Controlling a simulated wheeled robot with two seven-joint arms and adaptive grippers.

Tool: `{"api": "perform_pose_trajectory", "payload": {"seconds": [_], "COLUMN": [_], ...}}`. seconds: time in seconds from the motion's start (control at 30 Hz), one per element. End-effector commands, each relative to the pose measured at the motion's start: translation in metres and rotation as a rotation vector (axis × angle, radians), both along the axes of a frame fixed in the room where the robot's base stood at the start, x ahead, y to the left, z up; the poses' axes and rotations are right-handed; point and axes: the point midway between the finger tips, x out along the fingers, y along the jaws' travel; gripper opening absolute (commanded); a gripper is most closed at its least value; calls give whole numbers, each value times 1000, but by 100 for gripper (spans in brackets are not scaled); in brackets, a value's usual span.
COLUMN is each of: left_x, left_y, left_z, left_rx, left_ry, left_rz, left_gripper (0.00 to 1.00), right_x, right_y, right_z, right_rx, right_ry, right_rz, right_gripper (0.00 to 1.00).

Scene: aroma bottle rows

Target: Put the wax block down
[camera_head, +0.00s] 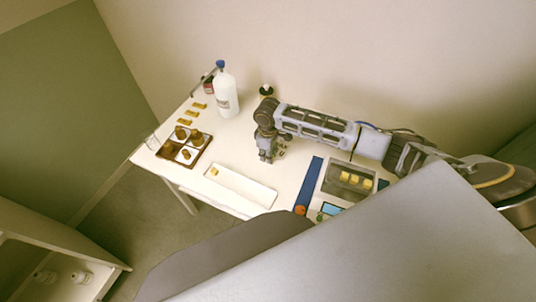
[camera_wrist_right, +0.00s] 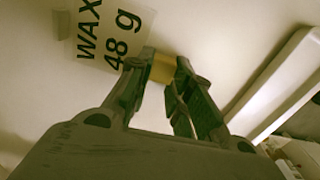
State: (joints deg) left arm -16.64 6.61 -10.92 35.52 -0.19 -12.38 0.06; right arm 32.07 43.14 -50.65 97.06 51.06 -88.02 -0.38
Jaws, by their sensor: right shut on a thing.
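My right gripper (camera_head: 267,157) points down over the white table (camera_head: 294,168), behind the long white tray. In the right wrist view its fingers (camera_wrist_right: 163,72) are shut on a yellow wax block (camera_wrist_right: 163,67). The block is beside a printed card reading "WAX 48 g" (camera_wrist_right: 108,30). Whether the block touches the surface, I cannot tell. In the head view the gripper hides the block. Other yellow blocks (camera_head: 356,180) lie in a grey bin (camera_head: 333,170) at the right. My left gripper is not in view.
The long white tray (camera_head: 250,193) holds a small yellow piece (camera_head: 214,171). A blue strip (camera_head: 308,184) and a device with a screen (camera_head: 329,209) are at right. A white bottle (camera_head: 225,98), a compartmented brown box (camera_head: 163,153) and gold strips (camera_head: 185,122) stand left.

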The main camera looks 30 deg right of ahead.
Motion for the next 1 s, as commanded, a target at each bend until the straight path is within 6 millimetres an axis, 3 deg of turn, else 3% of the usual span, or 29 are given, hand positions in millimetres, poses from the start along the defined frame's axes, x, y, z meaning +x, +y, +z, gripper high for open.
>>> {"api": "perform_pose_trajectory", "payload": {"seconds": [0.1,0.13,0.27,0.73,1.0], "left_x": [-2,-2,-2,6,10], "left_y": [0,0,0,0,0], "left_z": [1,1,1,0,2], "left_rx": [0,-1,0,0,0], "left_ry": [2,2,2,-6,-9], "left_rz": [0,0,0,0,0], "left_gripper": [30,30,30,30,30], "right_x": [0,0,0,0,1], "right_y": [0,0,0,0,0], "right_z": [-2,-2,-2,1,25], "right_rx": [0,0,0,0,0], "right_ry": [0,0,0,0,-1], "right_rz": [0,0,0,0,0], "right_gripper": [10,25,42,43,43]}}
